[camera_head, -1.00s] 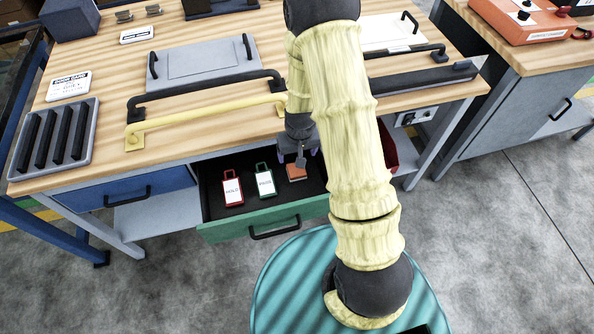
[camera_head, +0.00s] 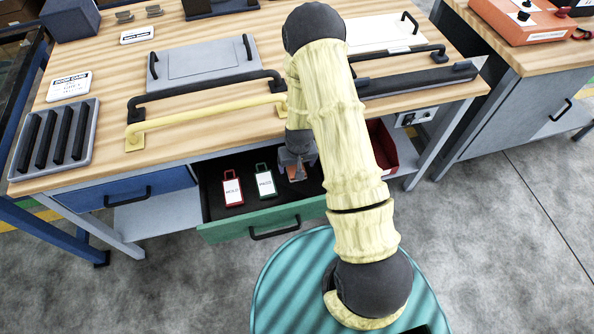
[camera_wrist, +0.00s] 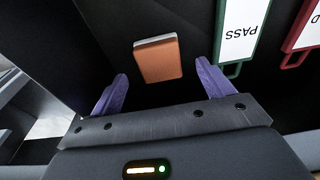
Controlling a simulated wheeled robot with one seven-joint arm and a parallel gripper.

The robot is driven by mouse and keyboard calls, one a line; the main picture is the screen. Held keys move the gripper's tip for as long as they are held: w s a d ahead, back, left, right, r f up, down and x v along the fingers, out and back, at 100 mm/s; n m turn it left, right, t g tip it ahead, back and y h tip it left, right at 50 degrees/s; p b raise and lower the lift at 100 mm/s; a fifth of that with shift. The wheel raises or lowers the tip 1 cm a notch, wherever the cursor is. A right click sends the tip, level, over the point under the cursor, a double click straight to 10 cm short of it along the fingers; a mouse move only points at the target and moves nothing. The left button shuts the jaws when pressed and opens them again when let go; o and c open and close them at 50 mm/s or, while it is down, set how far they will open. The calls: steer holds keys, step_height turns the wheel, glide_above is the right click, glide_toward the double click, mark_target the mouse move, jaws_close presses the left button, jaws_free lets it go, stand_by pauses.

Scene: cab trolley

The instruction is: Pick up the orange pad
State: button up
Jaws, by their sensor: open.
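The orange pad (camera_wrist: 159,62) lies on the black floor of the open drawer (camera_head: 233,211). It is a small block with a pale edge in the wrist view. In the head view the orange pad (camera_head: 297,173) is partly hidden by my gripper (camera_head: 297,170). My gripper is open, and its two purple fingers (camera_wrist: 161,85) stand apart on either side of the pad's near end in the wrist view. Nothing is between the fingertips except the view of the pad, and I see no contact.
A green PASS tag (camera_head: 265,182) and a red HOLD tag (camera_head: 232,188) lie in the drawer left of the pad. The tabletop edge (camera_head: 215,146) overhangs behind the drawer. A red bin (camera_head: 401,152) sits to the right.

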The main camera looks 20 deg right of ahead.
steer(key=shift+w+f, duration=0.2)
steer(key=shift+f, duration=1.25)
steer(key=c, duration=1.2)
steer(key=shift+o, duration=0.2)
steer(key=shift+r, duration=0.15)
step_height(320, 180, up, 10)
